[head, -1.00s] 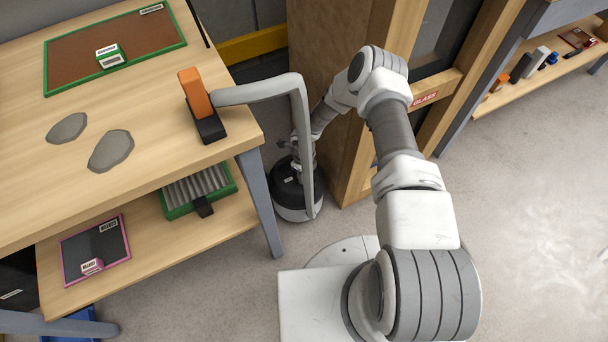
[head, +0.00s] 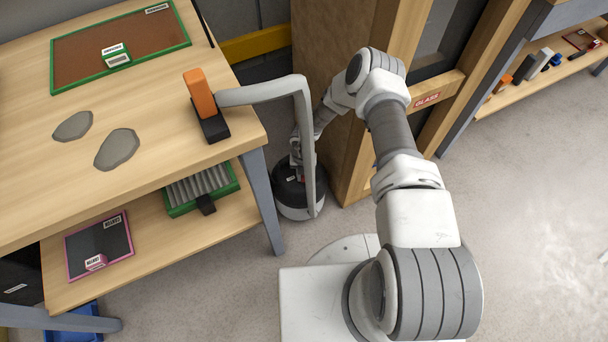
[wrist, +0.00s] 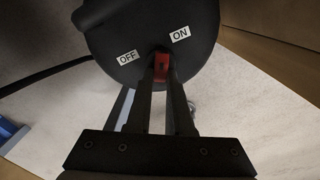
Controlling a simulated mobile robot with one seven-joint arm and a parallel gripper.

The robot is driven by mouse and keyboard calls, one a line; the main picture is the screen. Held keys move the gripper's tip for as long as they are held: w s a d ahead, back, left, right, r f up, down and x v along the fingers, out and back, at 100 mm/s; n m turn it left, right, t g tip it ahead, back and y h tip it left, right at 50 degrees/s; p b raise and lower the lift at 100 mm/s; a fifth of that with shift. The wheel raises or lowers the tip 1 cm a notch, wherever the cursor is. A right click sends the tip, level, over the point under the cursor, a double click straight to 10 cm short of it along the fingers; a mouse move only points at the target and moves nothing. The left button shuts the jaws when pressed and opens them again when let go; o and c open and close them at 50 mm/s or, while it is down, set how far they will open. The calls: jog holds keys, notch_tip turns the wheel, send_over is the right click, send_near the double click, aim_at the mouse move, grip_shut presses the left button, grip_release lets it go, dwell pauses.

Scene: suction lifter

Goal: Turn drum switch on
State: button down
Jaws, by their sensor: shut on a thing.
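The black drum (head: 290,188) with a pale base stands on the floor beside the bench leg. In the wrist view the drum (wrist: 203,45) fills the top and carries an OFF label (wrist: 127,57) on the left and an ON label (wrist: 180,34) on the right. A red switch (wrist: 161,66) sits below and between the labels. My gripper (wrist: 162,72) is shut on the red switch, one finger on each side. In the head view my gripper (head: 300,170) is at the drum's top, partly hidden by the grey hose. Which label the switch points to is unclear.
The grey hose (head: 308,140) rises from the drum to an orange handle (head: 200,93) with a black foot on the wooden bench (head: 160,100). A wooden frame (head: 345,90) marked GLASS stands close behind my arm.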

aim_at(302, 177)
jog(key=shift+w+a+m, duration=0.1)
jog(key=shift+a+m, duration=0.05)
jog(key=shift+m, duration=1.45)
jog(key=c, duration=0.8)
grip_release()
notch_tip(302, 177, up, 18)
jog(key=p, duration=0.6)
jog(key=shift+f, duration=0.25)
